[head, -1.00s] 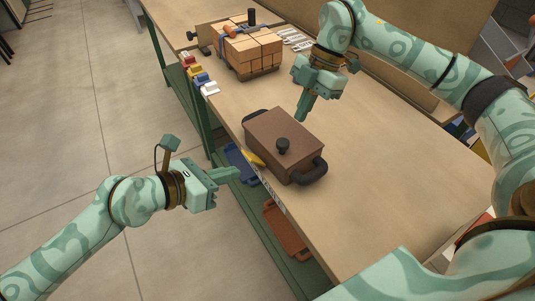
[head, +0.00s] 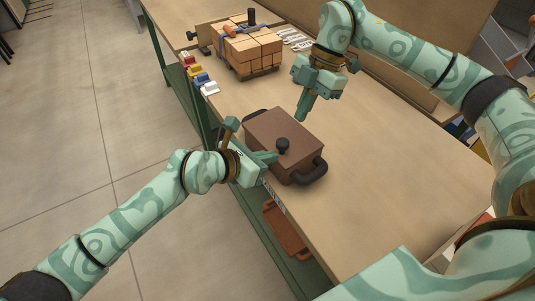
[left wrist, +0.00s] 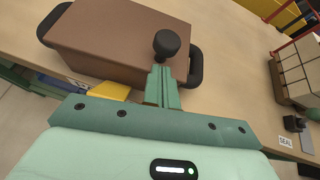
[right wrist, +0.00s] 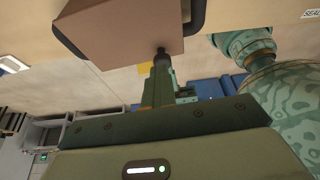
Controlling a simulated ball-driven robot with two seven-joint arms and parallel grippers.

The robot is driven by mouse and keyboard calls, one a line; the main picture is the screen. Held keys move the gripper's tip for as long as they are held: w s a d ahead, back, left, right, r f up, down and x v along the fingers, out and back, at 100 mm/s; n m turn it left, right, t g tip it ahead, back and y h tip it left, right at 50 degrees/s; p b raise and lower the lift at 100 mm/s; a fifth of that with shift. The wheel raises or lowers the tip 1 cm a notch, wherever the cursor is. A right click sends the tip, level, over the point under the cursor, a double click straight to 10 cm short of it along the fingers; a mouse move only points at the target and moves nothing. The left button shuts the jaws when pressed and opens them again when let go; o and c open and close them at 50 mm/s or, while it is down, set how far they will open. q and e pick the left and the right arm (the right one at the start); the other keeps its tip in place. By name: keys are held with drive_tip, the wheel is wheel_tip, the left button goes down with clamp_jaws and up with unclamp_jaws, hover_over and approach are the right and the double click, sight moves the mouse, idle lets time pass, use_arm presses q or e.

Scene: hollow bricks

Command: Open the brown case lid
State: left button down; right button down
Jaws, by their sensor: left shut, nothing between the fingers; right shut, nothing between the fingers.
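The brown case (head: 270,128) sits on the bench with its lid closed, a black knob (head: 283,145) on top and black handles at its ends. My left gripper (head: 273,157) is shut and empty at the case's near side, its fingertips close to the knob. In the left wrist view the knob (left wrist: 167,43) stands just beyond the shut fingertips (left wrist: 160,72); I cannot tell whether they touch. My right gripper (head: 300,118) is shut and empty at the case's far side. The right wrist view shows the case (right wrist: 125,30) just ahead of its fingers.
A stack of bricks (head: 250,52) stands on a pallet at the back. Small coloured items (head: 199,78) line the bench's left edge. An orange tray (head: 285,232) is on the shelf below. The bench (head: 375,190) right of the case is clear.

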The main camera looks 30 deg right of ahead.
use_arm(q)
drive_tip(key=shift+d+r, duration=0.15)
drive_tip(key=shift+w+d+r, duration=0.15)
drive_tip(key=shift+d+r, duration=0.25)
drive_tip(key=shift+r, duration=0.35)
use_arm(e)
drive_tip(key=c, duration=1.1)
unclamp_jaws()
